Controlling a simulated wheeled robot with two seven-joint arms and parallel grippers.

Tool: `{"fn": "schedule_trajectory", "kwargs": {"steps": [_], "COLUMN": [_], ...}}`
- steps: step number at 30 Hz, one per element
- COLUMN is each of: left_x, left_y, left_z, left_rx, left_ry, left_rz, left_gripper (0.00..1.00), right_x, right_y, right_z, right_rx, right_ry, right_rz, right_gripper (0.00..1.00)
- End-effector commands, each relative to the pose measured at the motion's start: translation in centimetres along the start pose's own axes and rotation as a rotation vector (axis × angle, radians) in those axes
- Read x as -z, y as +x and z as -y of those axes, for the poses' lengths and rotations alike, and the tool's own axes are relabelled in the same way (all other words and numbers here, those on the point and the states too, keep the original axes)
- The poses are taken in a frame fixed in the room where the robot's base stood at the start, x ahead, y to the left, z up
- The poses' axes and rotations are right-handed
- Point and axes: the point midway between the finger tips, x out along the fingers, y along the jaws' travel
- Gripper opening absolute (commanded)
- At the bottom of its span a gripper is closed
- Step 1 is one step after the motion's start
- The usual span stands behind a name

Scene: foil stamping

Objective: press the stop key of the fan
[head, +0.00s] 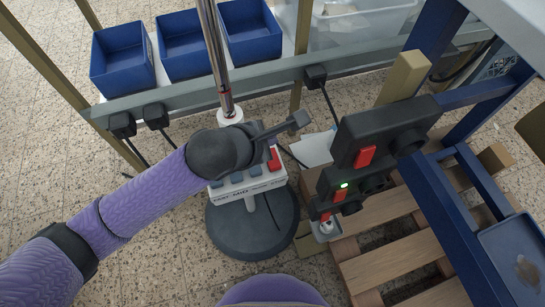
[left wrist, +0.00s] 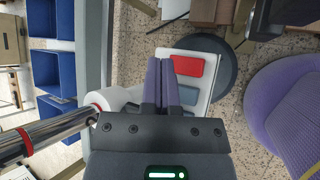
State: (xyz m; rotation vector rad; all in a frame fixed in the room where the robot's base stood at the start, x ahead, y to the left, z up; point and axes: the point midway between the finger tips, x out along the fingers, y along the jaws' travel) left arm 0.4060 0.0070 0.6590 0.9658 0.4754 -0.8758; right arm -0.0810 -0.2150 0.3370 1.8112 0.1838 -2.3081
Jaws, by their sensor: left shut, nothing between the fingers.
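The fan's control box (head: 249,196) is white and sits low on a chrome pole (head: 214,60) above a round dark base (head: 252,230). It carries several blue-grey keys and one red key (head: 274,158) at its right end. The red key also shows in the left wrist view (left wrist: 190,66). My left gripper is shut and empty over the box; its fingertips (left wrist: 162,66) lie just left of the red key in the left wrist view. I cannot tell whether they touch the box. In the head view my wrist hides part of the box. My right gripper is in neither view.
A dark power unit (head: 385,130) with red switches and a green light stands right of the fan. A wooden pallet (head: 390,262) lies below it. Blue bins (head: 122,62) line a rack at the back. Speckled floor is free at left.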

Motion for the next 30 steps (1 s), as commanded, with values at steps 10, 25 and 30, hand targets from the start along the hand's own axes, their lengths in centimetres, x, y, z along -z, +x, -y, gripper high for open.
{"fn": "schedule_trajectory", "kwargs": {"steps": [10, 25, 30], "left_x": [2.3, 2.2, 2.3], "left_y": [3.2, 3.1, 3.1], "left_z": [2.4, 2.2, 2.2], "left_rx": [0.003, 0.000, 0.000], "left_ry": [-0.002, 0.000, 0.000], "left_rz": [-0.001, -0.001, -0.001], "left_gripper": [0.00, 0.00, 0.00], "right_x": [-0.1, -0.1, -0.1], "right_y": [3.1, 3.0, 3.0], "right_z": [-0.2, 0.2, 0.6], "right_rx": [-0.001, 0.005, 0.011], "right_ry": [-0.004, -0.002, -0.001], "right_rz": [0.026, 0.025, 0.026], "right_gripper": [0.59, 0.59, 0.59]}}
